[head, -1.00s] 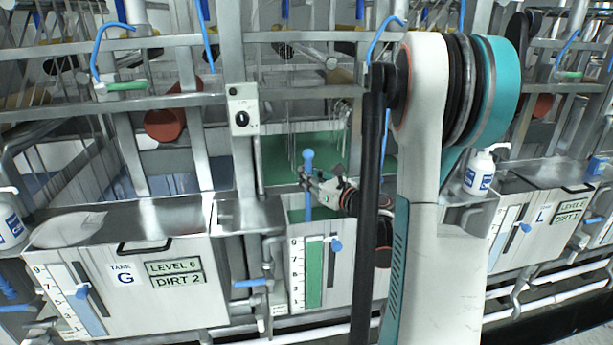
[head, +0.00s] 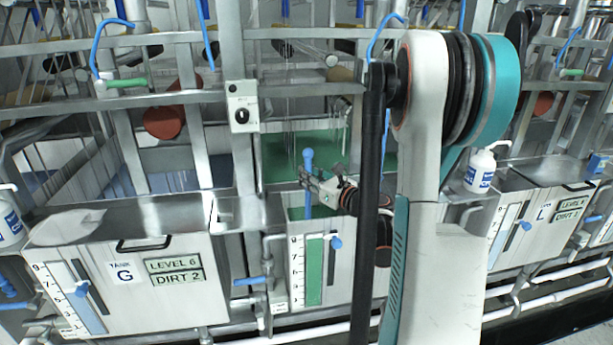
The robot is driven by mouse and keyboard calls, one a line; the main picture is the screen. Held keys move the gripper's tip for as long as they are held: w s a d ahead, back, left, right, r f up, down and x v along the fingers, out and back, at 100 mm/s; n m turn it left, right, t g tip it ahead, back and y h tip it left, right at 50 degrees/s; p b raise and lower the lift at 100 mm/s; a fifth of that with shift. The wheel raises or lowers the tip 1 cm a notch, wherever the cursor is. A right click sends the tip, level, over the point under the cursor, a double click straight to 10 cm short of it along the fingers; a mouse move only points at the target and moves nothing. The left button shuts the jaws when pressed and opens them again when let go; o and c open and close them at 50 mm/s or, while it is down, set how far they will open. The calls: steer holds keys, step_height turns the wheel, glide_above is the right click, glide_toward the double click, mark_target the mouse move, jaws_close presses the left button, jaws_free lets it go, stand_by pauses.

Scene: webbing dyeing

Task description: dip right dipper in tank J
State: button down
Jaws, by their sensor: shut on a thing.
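The middle tank (head: 345,290) has green liquid (head: 375,150) in it and a green level gauge on its front. My arm hides its name label, so I cannot read whether it is J. A blue dipper (head: 308,157) with a round knob on top stands upright at the tank's front rim. Its shaft runs down in front of the green, and I cannot tell where its lower end sits. My gripper (head: 307,178) is shut on the dipper's shaft just below the knob, reaching in from the right.
Tank G (head: 125,290), marked level 6 and dirt 2, stands at left. Tank L (head: 540,225) stands at right. A grey post with a switch box (head: 242,107) rises left of the middle tank. Metal rails (head: 300,90) cross behind. A white pump bottle (head: 480,170) stands right of my arm.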

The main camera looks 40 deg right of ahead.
step_height(320, 180, up, 17)
steer(key=p, duration=1.1)
steer(key=shift+f, duration=0.1)
steer(key=shift+s, duration=0.1)
stand_by(0.3)
